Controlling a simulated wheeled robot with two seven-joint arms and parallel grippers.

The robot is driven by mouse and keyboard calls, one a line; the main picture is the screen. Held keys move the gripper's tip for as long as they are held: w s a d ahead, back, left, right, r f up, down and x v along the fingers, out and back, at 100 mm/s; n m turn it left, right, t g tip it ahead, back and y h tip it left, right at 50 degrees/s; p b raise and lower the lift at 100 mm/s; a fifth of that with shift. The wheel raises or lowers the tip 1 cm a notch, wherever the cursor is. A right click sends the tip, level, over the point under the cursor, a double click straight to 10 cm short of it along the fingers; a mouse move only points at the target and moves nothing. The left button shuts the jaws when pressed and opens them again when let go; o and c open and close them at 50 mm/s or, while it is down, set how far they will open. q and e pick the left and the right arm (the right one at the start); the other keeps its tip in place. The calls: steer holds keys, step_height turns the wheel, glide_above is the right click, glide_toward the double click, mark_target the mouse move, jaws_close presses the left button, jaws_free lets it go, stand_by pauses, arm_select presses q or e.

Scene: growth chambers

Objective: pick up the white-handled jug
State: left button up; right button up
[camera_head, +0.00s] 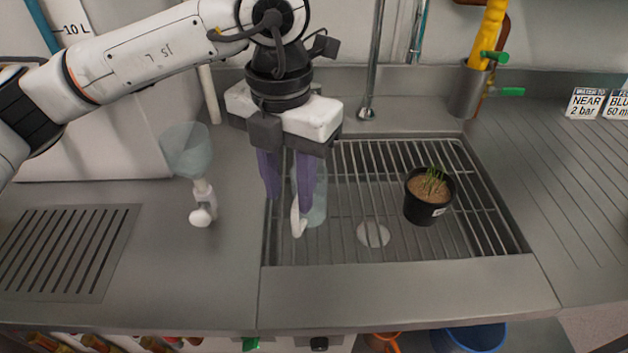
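A clear, bluish jug (318,205) with a white handle (297,220) stands on the sink's wire rack, partly hidden behind my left gripper. My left gripper (288,198) points down over the left side of the sink. Its two purple fingers are apart, with a gap between them. The right-hand finger overlaps the jug in the picture, and the handle shows just below that fingertip. I cannot tell whether they touch. My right gripper is not in view.
A clear greenish vessel (187,150) with a white handle-like part (203,205) is on the counter left of the sink. A black plant pot (428,205) stands on the rack (350,240) at the right. A tap pipe (374,60) rises behind the sink.

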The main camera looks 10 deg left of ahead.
mark_target(296, 235)
arm_select(q)
steer(key=f, duration=0.3)
steer(key=f+p, duration=0.1)
steer(key=f, duration=0.5)
steer(key=shift+s+d, duration=0.25)
steer(key=shift+d, duration=0.1)
steer(key=shift+f, duration=0.25)
steer(key=c, duration=0.8)
jaws_close()
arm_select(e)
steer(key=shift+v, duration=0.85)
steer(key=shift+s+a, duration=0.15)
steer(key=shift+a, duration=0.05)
